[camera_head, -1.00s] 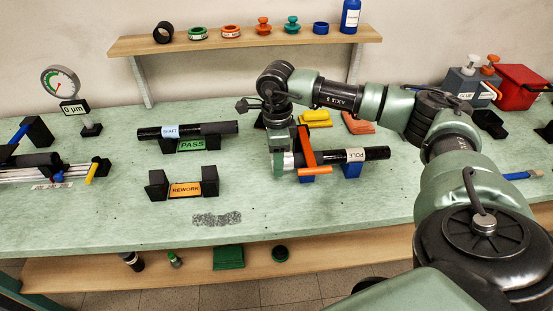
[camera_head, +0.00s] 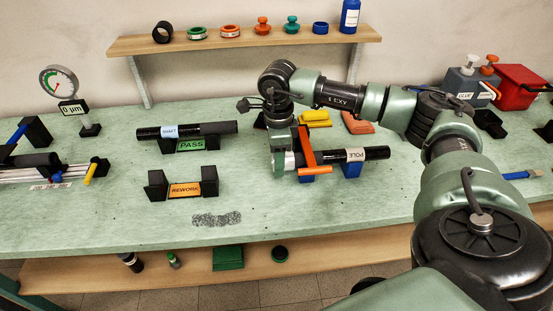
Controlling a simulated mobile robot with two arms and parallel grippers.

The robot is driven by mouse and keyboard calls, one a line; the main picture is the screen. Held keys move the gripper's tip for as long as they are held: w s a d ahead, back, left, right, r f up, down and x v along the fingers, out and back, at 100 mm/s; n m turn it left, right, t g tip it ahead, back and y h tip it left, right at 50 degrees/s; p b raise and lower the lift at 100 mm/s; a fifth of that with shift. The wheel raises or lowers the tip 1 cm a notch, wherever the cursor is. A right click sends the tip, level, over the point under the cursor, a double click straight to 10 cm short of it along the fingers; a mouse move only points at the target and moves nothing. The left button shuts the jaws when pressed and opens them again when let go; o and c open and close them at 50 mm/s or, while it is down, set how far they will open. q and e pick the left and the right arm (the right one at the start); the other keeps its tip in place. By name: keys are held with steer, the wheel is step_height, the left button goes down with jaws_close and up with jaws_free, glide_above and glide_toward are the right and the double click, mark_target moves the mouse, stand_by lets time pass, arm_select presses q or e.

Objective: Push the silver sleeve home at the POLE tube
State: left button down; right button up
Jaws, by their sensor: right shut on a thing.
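The black POLE tube (camera_head: 376,153) lies across blue supports (camera_head: 350,170) right of the middle of the bench, with a white POLE label on it. The silver sleeve (camera_head: 289,160) is at the tube's left end. My right gripper (camera_head: 283,158) reaches down over that end and is shut on the sleeve, covering part of it. How far the sleeve sits on the tube cannot be told. An orange clamp bar (camera_head: 306,148) stands across the tube just right of the gripper. My left gripper is not in view.
The SHAFT tube (camera_head: 215,128) rests on the PASS stand (camera_head: 191,145) to the left. An empty REWORK stand (camera_head: 185,190) is in front of it. A dial gauge (camera_head: 60,82) stands at the far left. Yellow (camera_head: 315,117) and orange blocks lie behind the POLE tube. The front bench is mostly clear.

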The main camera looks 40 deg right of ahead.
steer(key=shift+s+d, duration=0.1)
steer(key=shift+d, duration=0.1)
steer(key=o, duration=1.3)
steer(key=shift+o, duration=0.6)
steer(key=shift+s+d, duration=0.15)
steer(key=shift+r, duration=0.2)
step_height(320, 180, up, 7)
steer(key=shift+r+b, duration=0.2)
steer(key=shift+b, duration=0.35)
